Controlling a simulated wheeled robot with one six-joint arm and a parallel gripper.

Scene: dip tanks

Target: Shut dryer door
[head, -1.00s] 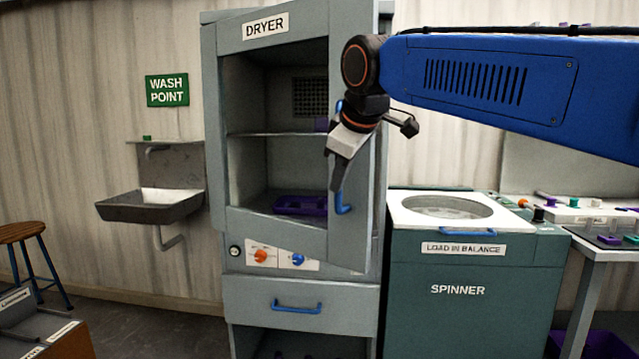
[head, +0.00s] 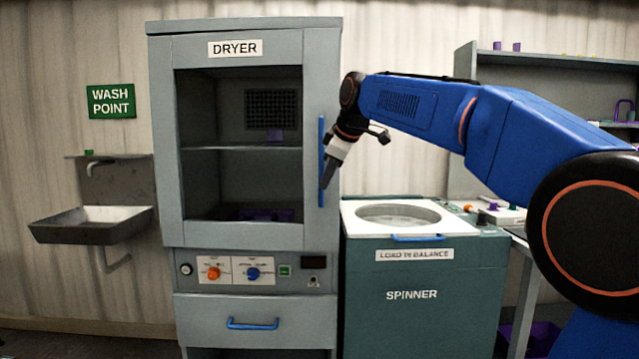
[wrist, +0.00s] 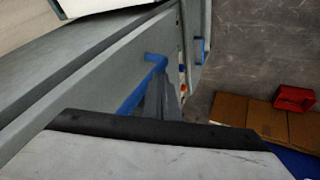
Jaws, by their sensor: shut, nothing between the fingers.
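The grey dryer (head: 250,24) stands in the middle of the head view. Its door (head: 238,237), a grey frame around a large window, looks flush with the cabinet front. Shelves and purple items show through the window. The upright blue door handle (head: 321,140) is on the door's right side. My gripper (head: 326,192) is shut and empty, pointing down beside the handle's lower part. In the wrist view, the shut fingers (wrist: 163,98) are right beside the blue handle (wrist: 140,88); I cannot tell whether they touch it.
The green spinner (head: 420,300) stands close on the dryer's right, below my arm. A drawer with a blue handle (head: 253,324) is under the dryer's controls (head: 233,271). A wash sink (head: 92,226) is on the left wall. Cardboard boxes and a red bin (wrist: 295,98) show in the wrist view.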

